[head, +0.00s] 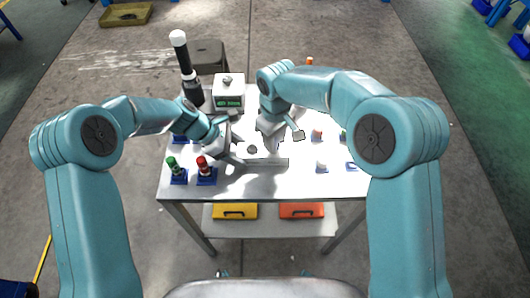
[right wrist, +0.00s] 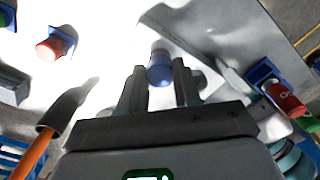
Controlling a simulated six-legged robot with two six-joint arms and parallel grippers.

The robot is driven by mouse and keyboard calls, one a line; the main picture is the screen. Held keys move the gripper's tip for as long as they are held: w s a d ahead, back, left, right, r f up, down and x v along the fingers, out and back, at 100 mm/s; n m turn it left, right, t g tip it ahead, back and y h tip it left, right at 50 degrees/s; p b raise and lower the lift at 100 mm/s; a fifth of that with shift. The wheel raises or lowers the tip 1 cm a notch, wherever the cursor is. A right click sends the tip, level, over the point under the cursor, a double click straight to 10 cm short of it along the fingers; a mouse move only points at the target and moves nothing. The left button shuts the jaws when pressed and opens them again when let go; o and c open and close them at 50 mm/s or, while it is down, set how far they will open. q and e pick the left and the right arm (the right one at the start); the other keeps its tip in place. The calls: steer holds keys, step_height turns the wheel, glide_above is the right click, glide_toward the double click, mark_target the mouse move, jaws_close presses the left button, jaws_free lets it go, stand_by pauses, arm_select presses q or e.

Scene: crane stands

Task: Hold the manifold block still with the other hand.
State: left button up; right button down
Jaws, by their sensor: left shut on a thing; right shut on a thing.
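My right gripper (right wrist: 160,88) is shut on a blue capped cylinder (right wrist: 159,66), which stands between its two fingers. In the head view the right gripper (head: 268,136) is over the middle of the table. My left gripper (head: 233,148) is low over the table, left of the right one, shut on what seems to be the pale manifold block. Glare and the grippers hide most of that block, so its outline and the exact contact cannot be told.
The white table (head: 335,185) carries a green-capped piece (head: 171,163) and a red-capped piece (head: 203,163) in blue holders at front left. A white box with a green display (head: 229,97) and a black post lamp (head: 183,60) stand behind. An orange-handled tool (right wrist: 36,150) lies near the right gripper.

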steer(key=n, duration=0.2)
steer(key=shift+r+n, duration=0.1)
steer(key=shift+n, duration=0.2)
steer(key=shift+n, duration=0.8)
steer(key=n, duration=0.3)
steer(key=shift+n, duration=0.3)
steer(key=n, duration=0.4)
steer(key=shift+n, duration=0.6)
